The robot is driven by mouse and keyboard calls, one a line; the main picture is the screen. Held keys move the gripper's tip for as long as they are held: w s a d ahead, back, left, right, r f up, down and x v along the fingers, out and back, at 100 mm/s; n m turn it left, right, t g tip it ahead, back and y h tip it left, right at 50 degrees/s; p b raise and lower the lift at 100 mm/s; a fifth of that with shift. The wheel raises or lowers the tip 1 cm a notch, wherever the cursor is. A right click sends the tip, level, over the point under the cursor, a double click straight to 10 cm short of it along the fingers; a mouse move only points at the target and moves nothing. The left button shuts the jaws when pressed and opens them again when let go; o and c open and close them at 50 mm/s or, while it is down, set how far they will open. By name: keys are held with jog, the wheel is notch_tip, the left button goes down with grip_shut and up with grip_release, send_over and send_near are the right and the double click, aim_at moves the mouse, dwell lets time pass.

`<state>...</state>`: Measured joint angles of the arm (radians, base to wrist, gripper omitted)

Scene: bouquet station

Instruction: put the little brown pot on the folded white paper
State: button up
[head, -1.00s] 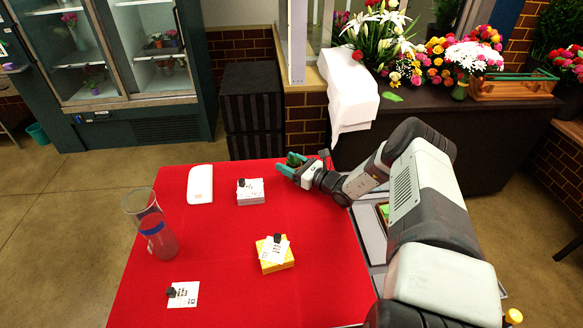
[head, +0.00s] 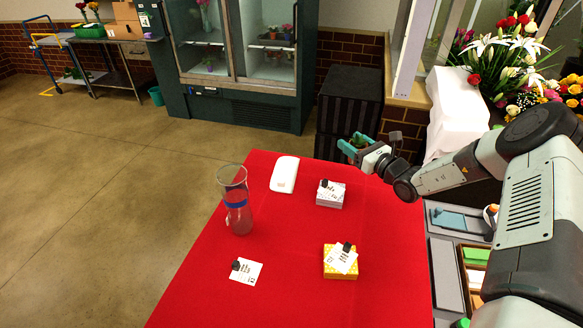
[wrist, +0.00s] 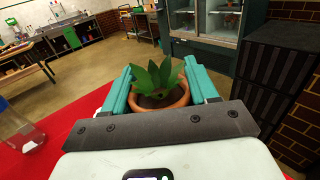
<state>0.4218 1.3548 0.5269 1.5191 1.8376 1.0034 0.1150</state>
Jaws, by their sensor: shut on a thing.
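My gripper (head: 355,146) is shut on the little brown pot, which shows clearly in the wrist view (wrist: 160,107) between the teal fingers. The pot is terracotta brown and holds a small green leafy plant (wrist: 157,76). In the head view the pot is mostly hidden by the fingers, with only some green showing. The gripper is at the far right end of the red table, seemingly above its surface. The folded white paper (head: 285,174) lies flat near the table's far edge, left of the gripper and apart from it.
On the red table (head: 290,280) stand a clear glass vase with a blue band (head: 238,205), a white box with a card (head: 330,195), a yellow box with a card (head: 340,262) and a loose card with a black clip (head: 246,271). Bare cloth lies between them.

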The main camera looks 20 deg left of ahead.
jog(key=s+a+r+n+g+y, duration=0.1)
jog(key=s+a, duration=0.2)
jog(key=a, duration=0.8)
jog(key=s+a+r+n+g+y, duration=0.1)
jog(key=s+a+g, duration=0.15)
jog(key=a, duration=0.85)
jog(key=shift+t, duration=0.45)
jog(key=shift+s+a+f, duration=0.1)
jog(key=shift+s+f, duration=0.05)
jog(key=shift+f, duration=2.3)
jog(key=shift+s+a+f, duration=0.1)
jog(key=shift+s+f, duration=0.05)
jog(key=shift+f, duration=2.25)
jog(key=shift+f, duration=0.1)
jog(key=o, duration=1.3)
jog(key=shift+f, duration=0.1)
